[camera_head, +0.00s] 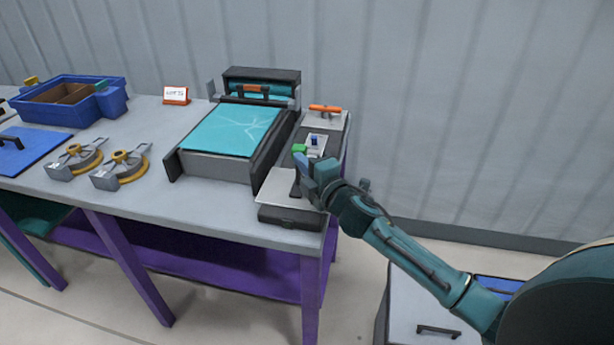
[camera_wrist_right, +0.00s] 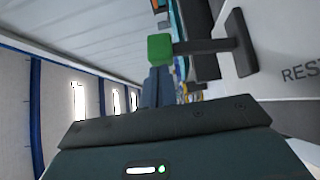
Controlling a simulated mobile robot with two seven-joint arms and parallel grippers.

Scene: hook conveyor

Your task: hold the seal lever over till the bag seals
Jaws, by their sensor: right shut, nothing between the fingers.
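The seal lever's green knob (camera_head: 299,149) shows just beyond my right gripper's tips in the head view. In the right wrist view the green knob (camera_wrist_right: 160,49) sits on the end of a dark lever bar (camera_wrist_right: 205,46). My right gripper (camera_head: 303,161) is shut with nothing between its fingers. Its blue fingers (camera_wrist_right: 158,85) end right at the knob's near edge; I cannot tell whether they touch it. The lever belongs to a machine with a pale plate (camera_head: 275,189) at the bench's right end. My gripper and wrist hide part of it. No bag is clearly visible. My left gripper is out of view.
A conveyor with a teal belt (camera_head: 230,132) stands left of the machine. An orange handle (camera_head: 325,108) is behind it. Two grey and yellow hook pieces (camera_head: 122,168), a blue bin (camera_head: 68,101) and a small sign (camera_head: 176,95) are farther left on the bench.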

